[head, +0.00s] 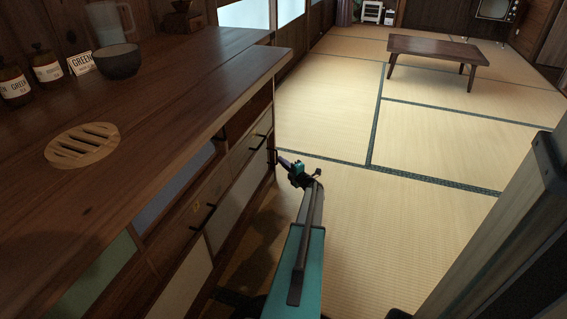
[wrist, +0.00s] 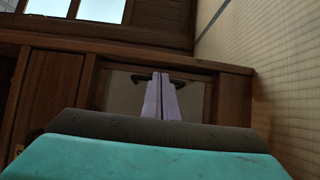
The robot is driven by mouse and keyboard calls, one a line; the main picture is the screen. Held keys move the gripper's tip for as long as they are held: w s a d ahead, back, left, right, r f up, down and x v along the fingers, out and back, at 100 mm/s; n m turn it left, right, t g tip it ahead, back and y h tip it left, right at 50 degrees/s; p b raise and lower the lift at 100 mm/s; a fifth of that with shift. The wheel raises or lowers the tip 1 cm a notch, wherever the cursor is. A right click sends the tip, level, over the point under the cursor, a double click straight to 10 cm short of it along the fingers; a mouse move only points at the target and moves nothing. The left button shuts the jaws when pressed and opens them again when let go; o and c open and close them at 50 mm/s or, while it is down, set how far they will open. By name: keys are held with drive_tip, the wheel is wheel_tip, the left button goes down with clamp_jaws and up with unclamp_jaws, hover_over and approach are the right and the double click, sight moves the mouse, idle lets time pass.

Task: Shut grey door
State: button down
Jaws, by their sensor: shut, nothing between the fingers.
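A low wooden cabinet runs along the left of the head view. Its far lower panel, pale grey (head: 237,203), looks close to flush with the front; I cannot tell whether it is fully shut. A grey panel in a wooden frame (wrist: 122,92) fills the middle of the wrist view, with a dark bar handle (wrist: 188,78) across it. My gripper (head: 281,159) is at the cabinet's far end, by a dark handle. In the wrist view my gripper (wrist: 160,76) is shut and empty, its fingertips overlapping the handle; contact cannot be told.
The cabinet top (head: 170,115) holds bottles (head: 47,68), a dark bowl (head: 118,61) and a round slatted trivet (head: 82,145). A drawer handle (head: 203,217) sticks out nearer me. Open tatami (head: 420,220) lies to the right, with a low table (head: 437,49) far back.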

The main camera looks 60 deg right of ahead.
drive_tip(key=shift+w+a, duration=0.55)
drive_tip(key=shift+w, duration=0.05)
drive_tip(key=a+p+v, duration=0.1)
drive_tip(key=p+v, duration=0.2)
drive_tip(key=v, duration=1)
drive_tip(key=shift+a, duration=0.15)
drive_tip(key=shift+w+r, duration=0.1)
